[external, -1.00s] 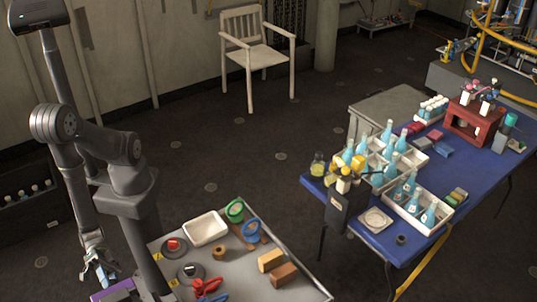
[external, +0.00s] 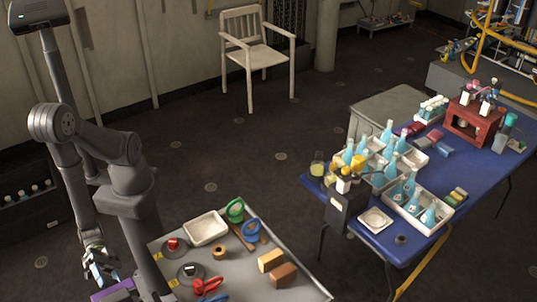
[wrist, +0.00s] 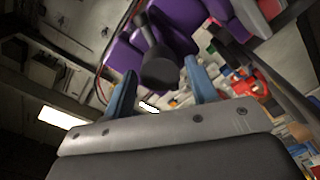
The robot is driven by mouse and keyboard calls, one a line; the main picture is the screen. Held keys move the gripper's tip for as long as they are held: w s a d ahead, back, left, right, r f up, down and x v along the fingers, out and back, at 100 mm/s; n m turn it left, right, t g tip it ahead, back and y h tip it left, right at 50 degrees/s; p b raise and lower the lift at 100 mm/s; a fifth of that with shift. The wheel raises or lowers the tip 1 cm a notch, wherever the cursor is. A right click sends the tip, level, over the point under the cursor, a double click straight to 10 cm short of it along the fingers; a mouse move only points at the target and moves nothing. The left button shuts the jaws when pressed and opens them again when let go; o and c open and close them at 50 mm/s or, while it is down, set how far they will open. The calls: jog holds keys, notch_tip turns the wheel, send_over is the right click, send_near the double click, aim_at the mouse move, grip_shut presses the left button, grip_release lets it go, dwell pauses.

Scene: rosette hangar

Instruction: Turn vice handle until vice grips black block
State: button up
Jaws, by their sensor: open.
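The purple vice (wrist: 195,15) fills the upper part of the wrist view; in the external view only a purple strip (external: 112,291) of it shows at the cart's near left corner. Its dark handle (wrist: 160,68), with a thick rounded end, points down between my fingers. My gripper (wrist: 163,84) is open, with one blue finger on each side of the handle end; I cannot tell whether either touches it. It also shows in the external view (external: 99,268), beside the cart's left end. A dark piece (wrist: 229,28) between purple parts may be the black block; its contact is unclear.
The grey cart (external: 306,282) holds a white tray (external: 206,228), green and blue tape rolls, two blocks and red-handled tools (external: 205,286). A blue table (external: 405,233) with bottles stands to the right. Open floor lies between cart and chair (external: 257,55).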

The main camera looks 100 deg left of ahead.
jog(key=shift+v, duration=2.95)
jog(key=shift+w, duration=0.1)
jog(key=x, duration=0.7)
jog(key=shift+n, duration=1.2)
jog(key=shift+m, duration=0.3)
